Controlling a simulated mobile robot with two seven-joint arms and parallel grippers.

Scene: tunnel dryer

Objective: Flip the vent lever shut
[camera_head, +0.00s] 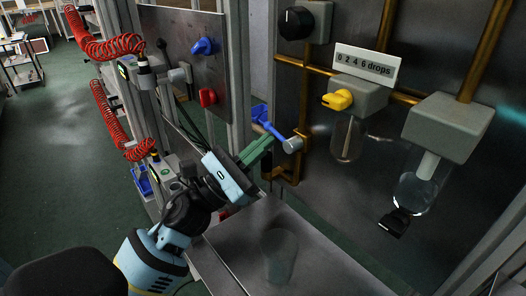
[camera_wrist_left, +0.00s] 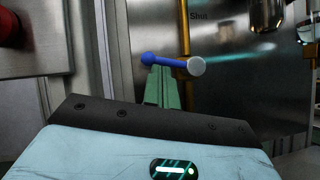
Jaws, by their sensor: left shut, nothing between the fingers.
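The vent lever appears to be the blue lever (camera_head: 269,124) with a grey round end, beside a brass pipe on the panel. It also shows in the left wrist view (camera_wrist_left: 170,62), lying nearly level with its grey end to the right. My left gripper (camera_head: 268,140) has its green fingers shut and empty, with the tips close to the lever's blue bar. In the left wrist view the fingertips (camera_wrist_left: 160,70) are just below the bar and overlap it; I cannot tell whether they touch. My right gripper is not in view.
A yellow knob (camera_head: 338,100) sits under a "0 2 4 6 drops" label (camera_head: 367,64), with glass bowls below. A black knob (camera_head: 296,22) is above. Blue (camera_head: 204,46) and red (camera_head: 208,96) knobs are on the left panel. A metal ledge (camera_head: 320,262) lies below.

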